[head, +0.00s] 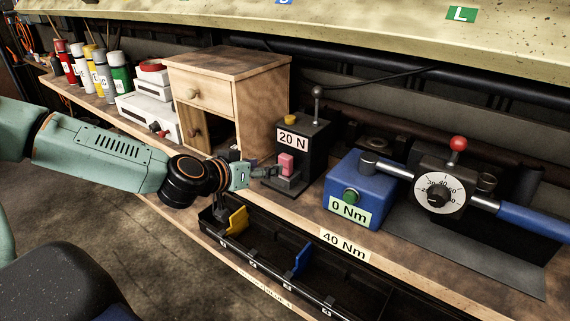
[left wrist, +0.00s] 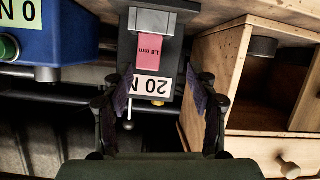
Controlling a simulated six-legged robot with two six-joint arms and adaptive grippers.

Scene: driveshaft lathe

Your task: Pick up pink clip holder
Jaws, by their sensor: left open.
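The pink clip holder (head: 286,164) sits upright in a grey holder at the front of the black box labelled "20 N" (head: 310,150). In the left wrist view the pink clip holder (left wrist: 149,47) bears the text "1.8 mm" and lies ahead, between the lines of the two fingers. My left gripper (head: 262,172) is just left of the clip holder in the head view. Its fingers, seen in the left wrist view (left wrist: 161,100), are spread apart with nothing between them. My right gripper is not in view.
A wooden cabinet (head: 262,100) stands close on the left of the black box. A blue "0 Nm" block (head: 345,190) is on the right. A black tray (head: 270,256) with yellow and blue clips runs along the bench front below my arm.

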